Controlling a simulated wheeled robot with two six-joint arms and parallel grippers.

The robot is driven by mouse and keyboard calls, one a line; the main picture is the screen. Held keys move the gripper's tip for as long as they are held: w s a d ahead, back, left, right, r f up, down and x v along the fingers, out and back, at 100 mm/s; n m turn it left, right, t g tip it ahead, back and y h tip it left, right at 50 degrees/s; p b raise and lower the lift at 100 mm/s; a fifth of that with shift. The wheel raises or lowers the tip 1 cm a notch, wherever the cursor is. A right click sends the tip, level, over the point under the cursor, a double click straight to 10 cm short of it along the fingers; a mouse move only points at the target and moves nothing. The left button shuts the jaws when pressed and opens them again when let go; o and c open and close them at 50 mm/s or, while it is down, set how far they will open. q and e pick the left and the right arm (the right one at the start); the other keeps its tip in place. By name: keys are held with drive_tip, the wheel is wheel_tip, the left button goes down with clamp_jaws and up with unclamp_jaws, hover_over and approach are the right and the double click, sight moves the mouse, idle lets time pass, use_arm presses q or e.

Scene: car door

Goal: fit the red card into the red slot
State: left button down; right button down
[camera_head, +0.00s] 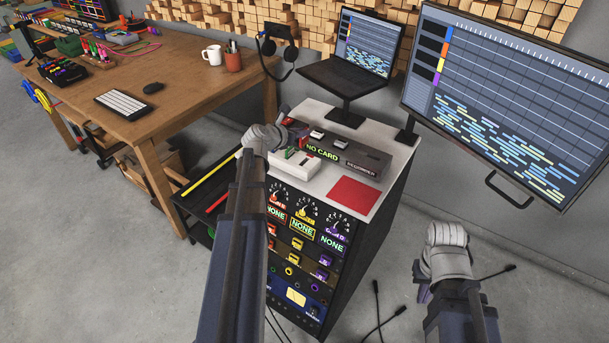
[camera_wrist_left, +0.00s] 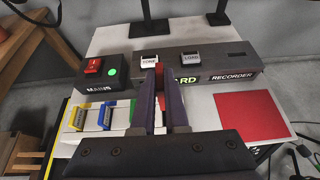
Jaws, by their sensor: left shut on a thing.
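The red card (camera_wrist_left: 160,79) shows as a thin red strip between the two dark fingers of my left gripper (camera_wrist_left: 166,92) in the left wrist view. The gripper is shut on it, above the white card rack (camera_wrist_left: 101,117) and in front of the recorder. In the head view my left gripper (camera_head: 287,122) is over the back left of the console top, and the card is hard to make out there. The console front has red, yellow and purple columns; red fittings (camera_head: 272,229) show beside my arm, but I cannot tell which is the red slot. My right gripper (camera_head: 423,292) hangs right of the console, its jaws unclear.
The recorder (camera_head: 345,157) reads NO CARD. A red square (camera_head: 355,194) lies on the white console top. The black MAINS box (camera_wrist_left: 97,80) stands left of the recorder. A laptop (camera_head: 355,65) and large monitor (camera_head: 505,95) stand behind. Floor right of the console holds cables.

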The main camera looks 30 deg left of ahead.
sight(302, 157)
use_arm(q)
drive_tip(key=shift+f+b, duration=4.95)
drive_tip(key=shift+f, duration=0.1)
drive_tip(key=shift+d, duration=0.1)
drive_tip(key=shift+f, duration=0.15)
drive_tip(key=c, duration=0.9)
unclamp_jaws()
drive_tip(key=shift+c, duration=0.2)
drive_tip(key=shift+s+r, duration=0.1)
drive_tip(key=shift+r, duration=0.25)
drive_tip(key=d+p+v, duration=0.1)
drive_tip(key=p+v, duration=0.4)
drive_tip(key=v, duration=0.6)
drive_tip(key=shift+s+a, duration=0.3)
drive_tip(key=shift+a, duration=0.2)
